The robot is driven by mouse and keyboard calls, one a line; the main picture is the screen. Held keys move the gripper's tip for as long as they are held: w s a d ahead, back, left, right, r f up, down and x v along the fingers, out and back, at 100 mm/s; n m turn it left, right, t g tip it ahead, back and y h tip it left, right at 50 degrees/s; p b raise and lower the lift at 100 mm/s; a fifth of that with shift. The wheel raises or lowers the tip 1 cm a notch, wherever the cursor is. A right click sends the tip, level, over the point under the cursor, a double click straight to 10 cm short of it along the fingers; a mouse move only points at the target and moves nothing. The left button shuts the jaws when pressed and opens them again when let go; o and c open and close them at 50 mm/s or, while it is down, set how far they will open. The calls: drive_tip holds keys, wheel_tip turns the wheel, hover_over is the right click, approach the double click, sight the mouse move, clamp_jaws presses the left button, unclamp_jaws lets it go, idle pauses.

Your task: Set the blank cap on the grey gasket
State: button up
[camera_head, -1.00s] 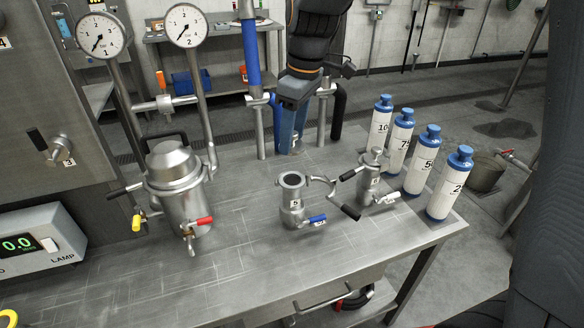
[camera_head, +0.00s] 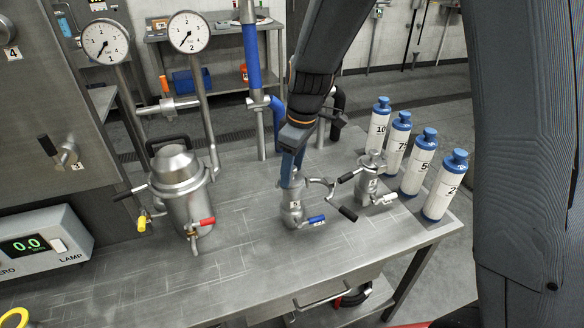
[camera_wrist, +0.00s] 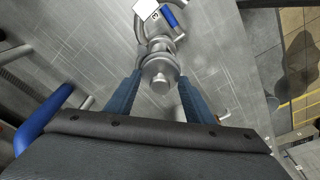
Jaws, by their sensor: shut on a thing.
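My gripper (camera_head: 291,172) reaches down over the open-topped metal fitting marked 5 (camera_head: 293,212). In the wrist view its two blue fingers (camera_wrist: 160,95) are shut on the blank cap (camera_wrist: 158,68), a round metal disc with a short stub. The cap lines up with the top of the fitting, which has a blue-handled valve and also shows in the wrist view (camera_wrist: 157,27). I cannot tell whether the cap touches the fitting. The grey gasket is hidden under the cap and fingers.
An open clamp (camera_head: 322,184) hangs at the fitting's right side. A second small capped vessel (camera_head: 370,182) stands right of it, before several blue-capped white bottles (camera_head: 418,166). The bench front (camera_head: 240,265) is clear.

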sight(298, 180)
drive_tip(key=shift+f, duration=0.1)
drive_tip(key=o, duration=1.2)
drive_tip(key=shift+c, duration=0.2)
wheel_tip(298, 180, up, 12)
drive_tip(key=d+b, duration=0.2)
drive_tip(key=b, duration=0.2)
drive_tip(key=s+d+f+m, duration=0.3)
drive_tip(key=s+d, duration=0.1)
drive_tip(key=s+d+f+m+h, duration=0.1)
drive_tip(key=s+d+f+m, duration=0.2)
drive_tip(key=d+f, duration=0.1)
drive_tip(key=shift+s+f+m, duration=0.3)
drive_tip(key=shift+s, duration=0.05)
drive_tip(key=s+d+f+m, duration=0.5)
drive_tip(key=s, duration=0.2)
drive_tip(key=shift+s+f+m+t+h, duration=0.15)
drive_tip(key=shift+s+m+t+h, duration=0.15)
drive_tip(key=shift+t, duration=0.1)
drive_tip(key=shift+w, duration=0.1)
